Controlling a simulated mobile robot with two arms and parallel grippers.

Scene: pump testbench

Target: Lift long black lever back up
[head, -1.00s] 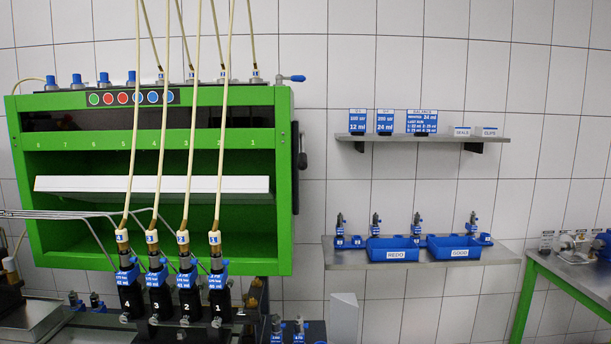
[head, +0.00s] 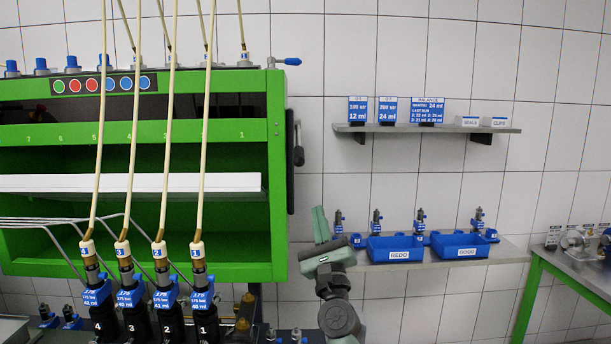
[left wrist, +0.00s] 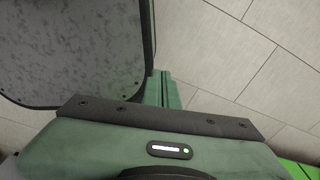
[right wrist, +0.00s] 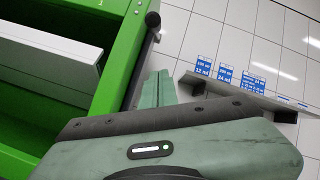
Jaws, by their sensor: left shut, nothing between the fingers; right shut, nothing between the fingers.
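The long black lever (head: 298,145) is on the right side of the green test bench (head: 279,190), beside a dark upright strip. In the right wrist view a black rod with a round knob (right wrist: 152,20) runs along the bench's side, beyond my fingers. My right gripper (head: 319,222) is shut and empty, below and right of the lever in the head view, apart from it in the picture. Its closed fingers also show in the right wrist view (right wrist: 157,86). My left gripper (left wrist: 159,86) is shut and empty in the left wrist view; the head view does not show it.
A shelf (head: 410,262) with blue bins REDO (head: 396,247) and GOOD (head: 460,244) is right of my right gripper. A higher shelf (head: 470,129) holds signs. Numbered injectors with hoses (head: 198,250) stand before the bench. Bare tiled wall lies between bench and shelves.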

